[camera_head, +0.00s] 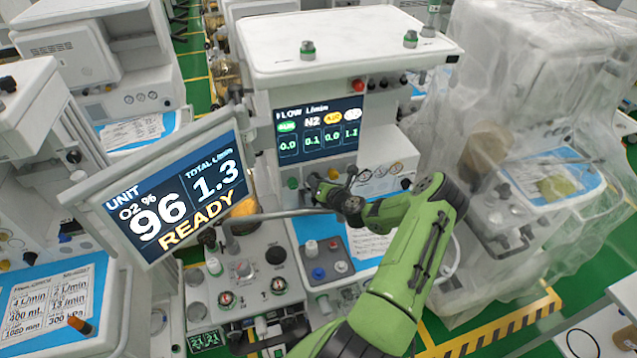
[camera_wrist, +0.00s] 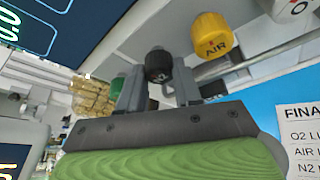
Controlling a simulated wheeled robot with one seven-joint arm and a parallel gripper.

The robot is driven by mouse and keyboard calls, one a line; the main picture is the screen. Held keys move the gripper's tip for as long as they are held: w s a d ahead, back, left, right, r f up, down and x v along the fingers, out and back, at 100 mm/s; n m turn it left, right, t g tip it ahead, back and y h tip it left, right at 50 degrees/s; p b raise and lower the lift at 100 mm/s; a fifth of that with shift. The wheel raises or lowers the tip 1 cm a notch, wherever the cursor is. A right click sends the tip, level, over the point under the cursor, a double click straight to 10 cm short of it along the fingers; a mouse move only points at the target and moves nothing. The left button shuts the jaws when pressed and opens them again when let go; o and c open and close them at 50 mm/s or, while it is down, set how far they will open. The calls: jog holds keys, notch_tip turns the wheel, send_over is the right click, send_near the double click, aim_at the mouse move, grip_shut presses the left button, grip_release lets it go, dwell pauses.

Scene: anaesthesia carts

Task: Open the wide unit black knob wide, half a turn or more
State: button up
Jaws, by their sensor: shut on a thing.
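The black knob (camera_wrist: 158,66) sits on the underside of the wide unit's panel, with a green knob (camera_wrist: 117,86) to its left and a yellow AIR knob (camera_wrist: 212,36) to its right. My gripper (camera_wrist: 157,80) has one finger on each side of the black knob and is shut on it. In the camera_head view my gripper (camera_head: 321,186) is at the front of the wide unit (camera_head: 350,45), just below its flow display (camera_head: 319,127). There the gripper hides most of the black knob. The display's N2 column reads about 0.1.
A tilted screen (camera_head: 178,198) reading READY stands left of my arm, with a horizontal bar (camera_head: 262,215) near my gripper. A plastic-covered cart (camera_head: 535,60) stands close on the right. A white knob (camera_wrist: 293,7) and a printed sheet (camera_wrist: 298,135) lie right of the gripper.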

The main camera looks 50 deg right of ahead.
jog(key=shift+w+a+n+g+h, duration=0.1)
jog(key=shift+n+g+h, duration=0.4)
jog(key=shift+n+h, duration=0.85)
jog(key=shift+s+a+n+g+h, duration=0.1)
jog(key=shift+n+g+h, duration=0.5)
jog(key=shift+n, duration=1.4)
jog(key=shift+w+a+n+g+h, duration=0.1)
jog(key=shift+n+g+h, duration=0.3)
jog(key=shift+n+h, duration=0.95)
jog(key=shift+n, duration=0.4)
jog(key=o, duration=1)
jog(key=shift+o, duration=0.2)
